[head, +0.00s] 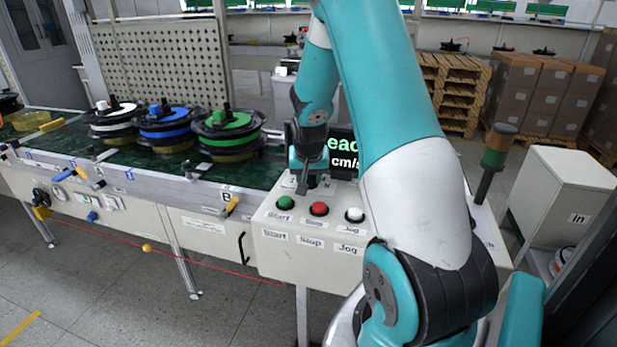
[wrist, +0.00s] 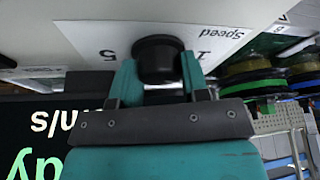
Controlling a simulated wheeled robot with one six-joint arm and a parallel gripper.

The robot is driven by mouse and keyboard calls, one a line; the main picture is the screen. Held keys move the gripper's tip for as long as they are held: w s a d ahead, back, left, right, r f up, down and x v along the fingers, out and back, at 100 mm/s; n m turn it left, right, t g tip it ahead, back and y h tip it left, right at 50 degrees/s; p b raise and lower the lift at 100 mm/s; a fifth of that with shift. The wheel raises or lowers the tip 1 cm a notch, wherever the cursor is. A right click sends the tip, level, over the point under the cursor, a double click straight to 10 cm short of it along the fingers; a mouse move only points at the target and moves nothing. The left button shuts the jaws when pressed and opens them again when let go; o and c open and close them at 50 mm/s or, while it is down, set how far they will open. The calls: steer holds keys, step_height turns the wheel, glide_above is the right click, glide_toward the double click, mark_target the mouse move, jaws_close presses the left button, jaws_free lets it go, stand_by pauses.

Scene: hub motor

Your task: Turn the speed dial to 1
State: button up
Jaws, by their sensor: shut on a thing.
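The speed dial (wrist: 158,58) is a round black knob on a white label marked "Speed" (wrist: 205,42), with a "5" and a "1" printed on either side of it. My gripper (wrist: 160,75) has its two teal fingers on both sides of the knob and is shut on it. In the head view my gripper (head: 311,175) reaches down onto the control box (head: 272,243), behind the buttons, and the dial is hidden there. The dial's pointer mark cannot be made out. The black display (head: 340,150) shows green "ead" and white "cm/s", partly covered by my arm.
A green Start button (head: 285,202), a red Stop button (head: 319,209) and a white Jog button (head: 354,214) sit in front of my gripper. Spools, including a green-banded one (head: 228,122), stand on the conveyor at left. A signal lamp (head: 497,145) stands right of my arm.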

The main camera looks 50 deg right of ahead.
steer(key=shift+n+y, duration=0.3)
steer(key=shift+n, duration=0.3)
steer(key=o, duration=0.9)
steer(key=v, duration=0.8)
steer(key=b+v, duration=0.1)
steer(key=v, duration=0.8)
steer(key=shift+s+a+r, duration=0.15)
steer(key=shift+s+r, duration=0.05)
steer(key=shift+s, duration=0.1)
